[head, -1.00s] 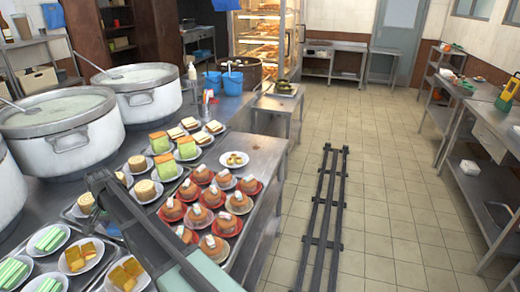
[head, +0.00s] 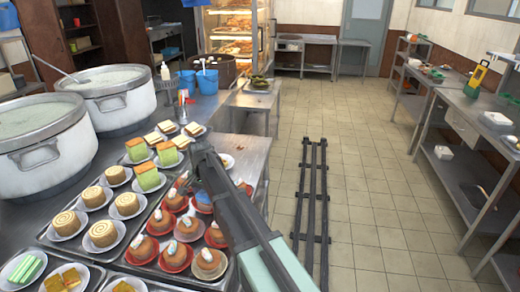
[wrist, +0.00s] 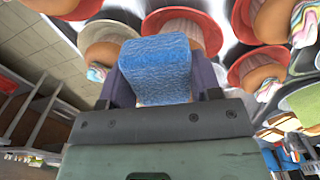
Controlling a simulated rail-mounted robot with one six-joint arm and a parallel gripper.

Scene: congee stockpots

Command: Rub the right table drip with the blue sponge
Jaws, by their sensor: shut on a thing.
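In the wrist view, the blue sponge (wrist: 158,72) is clamped between the two dark fingers of my gripper (wrist: 162,88). Red and pale plates with brown cakes lie close around and beyond it. In the head view my gripper (head: 203,165) is over the right side of the counter, above the cake trays and beside a small plate.
Red plates of brown cakes (head: 173,257) crowd the tray under my arm. Rolled cakes (head: 103,233) and layered slices stand left of them. Two large pots (head: 112,98) stand at the left. Bare steel (head: 252,150) shows at the counter's right edge, with open floor (head: 375,200) beyond.

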